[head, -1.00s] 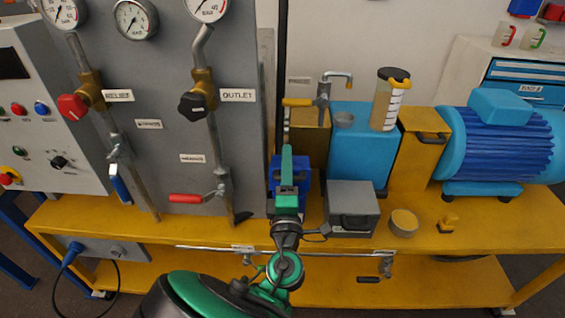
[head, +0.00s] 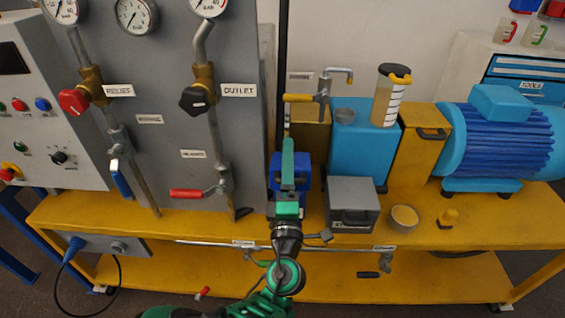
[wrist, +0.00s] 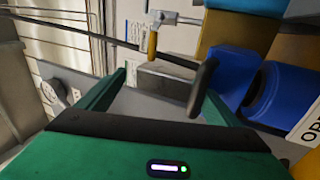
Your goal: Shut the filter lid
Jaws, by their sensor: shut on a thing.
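My gripper (head: 288,146), with green fingers, stands upright over the bench beside a blue body (head: 304,172) that it partly hides. In the wrist view the two green fingers (wrist: 167,82) stand apart, and a black handle (wrist: 203,88) shows by the right fingertip. The gripper is shut on this handle, though the contact is not clear. A dark rod (wrist: 110,40) runs up left from near the handle. The blue body also shows at the right of the wrist view (wrist: 288,98). I cannot make out the filter lid itself or its angle.
A grey box (head: 352,196) and a small bowl (head: 404,217) stand right of my gripper. A tap with a yellow lever (head: 298,99) is just behind it. The gauge panel (head: 165,120) with a red-handled valve (head: 187,193) stands left. The bench front edge lies below.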

